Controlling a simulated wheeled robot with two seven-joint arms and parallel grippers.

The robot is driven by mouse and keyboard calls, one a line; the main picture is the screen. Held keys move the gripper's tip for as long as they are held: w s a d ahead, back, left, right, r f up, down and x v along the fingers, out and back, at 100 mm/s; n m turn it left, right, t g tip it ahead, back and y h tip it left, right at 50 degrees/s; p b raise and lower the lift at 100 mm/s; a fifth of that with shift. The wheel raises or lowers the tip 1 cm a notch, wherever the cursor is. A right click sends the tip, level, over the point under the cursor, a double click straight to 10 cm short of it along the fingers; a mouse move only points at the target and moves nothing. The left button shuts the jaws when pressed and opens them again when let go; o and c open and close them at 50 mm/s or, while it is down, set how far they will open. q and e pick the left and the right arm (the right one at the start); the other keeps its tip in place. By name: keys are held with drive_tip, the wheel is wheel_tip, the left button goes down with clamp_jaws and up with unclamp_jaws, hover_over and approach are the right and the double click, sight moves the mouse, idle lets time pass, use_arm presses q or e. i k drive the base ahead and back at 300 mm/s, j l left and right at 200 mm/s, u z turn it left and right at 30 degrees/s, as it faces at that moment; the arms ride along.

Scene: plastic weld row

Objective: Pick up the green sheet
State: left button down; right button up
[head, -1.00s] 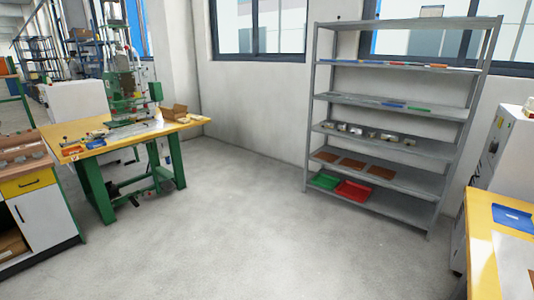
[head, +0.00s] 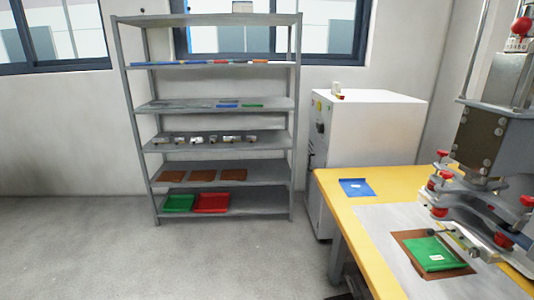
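A green sheet (head: 424,250) with a small white label lies on a brown board (head: 402,242) on the yellow table at the right, beneath the front of a press machine (head: 484,140). The machine's clamp partly overhangs it. A small flat green piece (head: 252,107) lies on the second shelf from the top of the grey rack, right of a blue one. Neither of my grippers is in view.
The yellow table (head: 333,187) also carries a blue sheet (head: 357,188) at its far left. The grey rack (head: 293,160) holds a green tray (head: 178,203) and a red tray (head: 211,202) at the bottom. A white cabinet (head: 372,135) stands behind the table. Floor at left is clear.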

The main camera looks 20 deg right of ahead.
sight(432, 254)
drive_tip(key=i+z, duration=0.25)
drive_tip(key=z, duration=0.2)
drive_tip(key=i+j+z, duration=0.1)
drive_tip(key=z, duration=0.3)
drive_tip(key=i+j+z, duration=0.2)
drive_tip(key=i+z, duration=0.25)
drive_tip(key=i+j+z, duration=0.1)
drive_tip(key=z, duration=0.3)
drive_tip(key=i+j+z, duration=0.1)
drive_tip(key=j+z, duration=0.35)
drive_tip(key=i+j+z, duration=0.15)
drive_tip(key=z, duration=0.25)
drive_tip(key=k+j, duration=0.05)
drive_tip(key=j, duration=0.05)
